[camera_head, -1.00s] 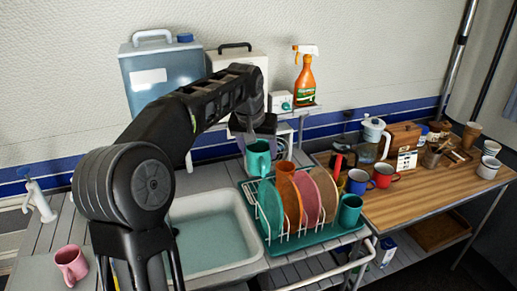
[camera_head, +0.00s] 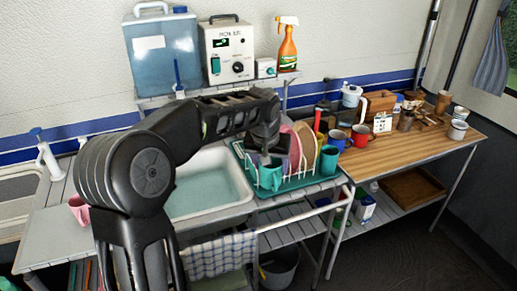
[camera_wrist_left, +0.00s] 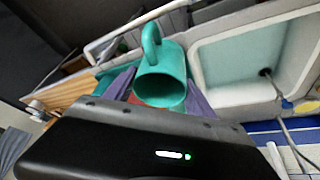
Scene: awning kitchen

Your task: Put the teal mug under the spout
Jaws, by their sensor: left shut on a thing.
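The teal mug (camera_head: 270,176) is between the fingers of my left gripper (camera_head: 268,153), which is shut on it. In the head view it appears over the front left of the dish rack; whether it touches the rack is unclear. In the left wrist view the mug (camera_wrist_left: 160,82) sits between two grey-purple fingers, its handle pointing away from the palm. A white pump tap (camera_head: 48,160) with a blue top stands left of the sink; it may be the spout. My right gripper is not in view.
The green dish rack (camera_head: 300,184) holds plates and a second teal cup (camera_head: 329,161). The sink (camera_head: 205,195) lies left of it. A pink mug (camera_head: 79,210) is partly behind my arm. A blue water container (camera_head: 158,60) and white control box (camera_head: 229,52) stand on the back shelf.

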